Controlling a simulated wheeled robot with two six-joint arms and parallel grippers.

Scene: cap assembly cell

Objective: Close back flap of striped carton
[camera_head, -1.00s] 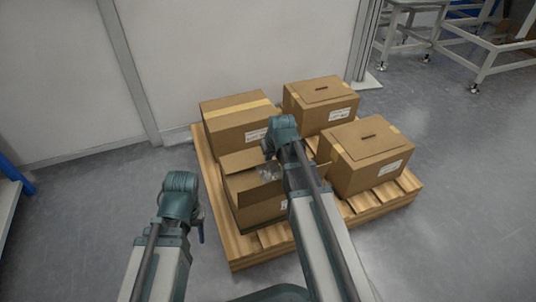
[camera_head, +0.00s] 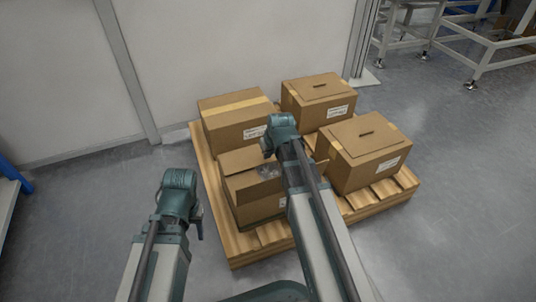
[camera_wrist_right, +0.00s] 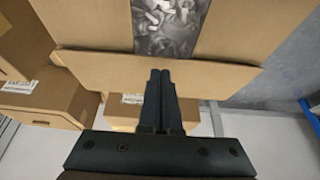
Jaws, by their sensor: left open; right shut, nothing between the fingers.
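The open carton (camera_head: 258,210) stands at the pallet's front left; I see no clear stripe on it. Its raised back flap (camera_head: 250,159) stands along the far side, and grey contents (camera_head: 268,172) show inside. In the right wrist view the contents (camera_wrist_right: 166,22) show in a gap between brown panels, and a flap (camera_wrist_right: 100,72) crosses below them. My right gripper (camera_wrist_right: 160,73) is shut and empty, its fingertips over this flap; I cannot tell whether they touch. In the head view my right wrist hides it. My left gripper (camera_head: 199,228) is open, left of the carton, mostly hidden by its wrist.
A closed carton with a yellow tape stripe (camera_head: 237,122) stands behind the open one. Two closed cartons with slotted tops stand at the right, one at the back (camera_head: 318,100) and one in front (camera_head: 363,155). All are on a wooden pallet (camera_head: 378,201) beside a white wall.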

